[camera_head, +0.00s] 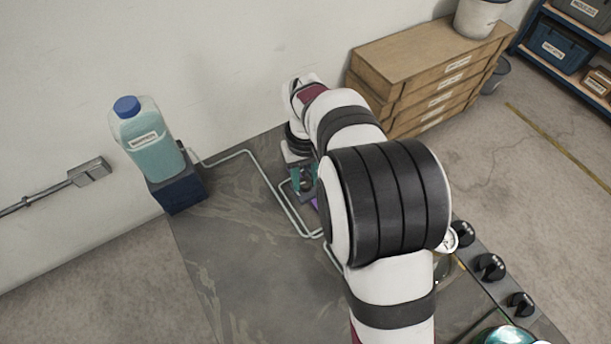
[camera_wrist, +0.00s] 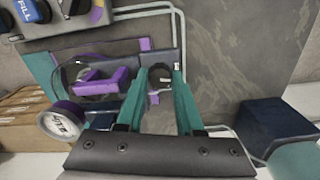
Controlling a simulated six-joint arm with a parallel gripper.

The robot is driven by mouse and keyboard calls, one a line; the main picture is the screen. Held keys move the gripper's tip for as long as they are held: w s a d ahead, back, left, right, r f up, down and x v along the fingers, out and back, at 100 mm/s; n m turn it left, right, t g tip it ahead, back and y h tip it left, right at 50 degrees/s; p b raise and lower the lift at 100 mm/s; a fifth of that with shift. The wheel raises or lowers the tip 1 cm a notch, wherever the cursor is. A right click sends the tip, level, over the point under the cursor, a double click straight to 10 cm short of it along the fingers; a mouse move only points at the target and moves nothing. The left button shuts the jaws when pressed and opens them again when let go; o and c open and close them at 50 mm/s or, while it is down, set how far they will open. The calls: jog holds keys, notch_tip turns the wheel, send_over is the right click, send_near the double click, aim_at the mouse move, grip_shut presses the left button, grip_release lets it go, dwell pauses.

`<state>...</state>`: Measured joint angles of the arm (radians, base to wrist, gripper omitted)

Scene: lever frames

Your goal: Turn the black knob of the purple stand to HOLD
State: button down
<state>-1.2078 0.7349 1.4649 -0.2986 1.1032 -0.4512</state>
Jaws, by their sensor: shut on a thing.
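The purple stand (camera_wrist: 102,82) shows left of centre in the wrist view, with a purple bracket on a dark plate. My gripper (camera_wrist: 160,74) has its two teal fingers around a dark, rounded part beside the bracket, which looks like the black knob (camera_wrist: 160,73). The fingers hide the knob's sides, and I cannot read a HOLD mark or tell where the knob points. In the head view my gripper (camera_head: 302,180) is down at the stand, of which only a sliver of purple (camera_head: 315,202) shows; my arm hides the rest.
A gauge (camera_wrist: 62,121) sits close left of my fingers in the wrist view. A pipe (camera_head: 285,205) runs along the grey surface. A teal-filled jug (camera_head: 147,140) stands on a dark blue block (camera_head: 178,190). Several black knobs (camera_head: 490,267) line the right. Wooden drawers (camera_head: 425,65) stand behind.

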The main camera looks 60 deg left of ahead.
aim_at(305, 182)
jog(key=m, duration=1.2)
jog(key=shift+m, duration=0.3)
dwell(0.4)
jog(key=c, duration=0.8)
grip_release()
jog(key=shift+c, duration=0.2)
notch_tip(305, 182, up, 16)
jog(key=shift+f, duration=0.1)
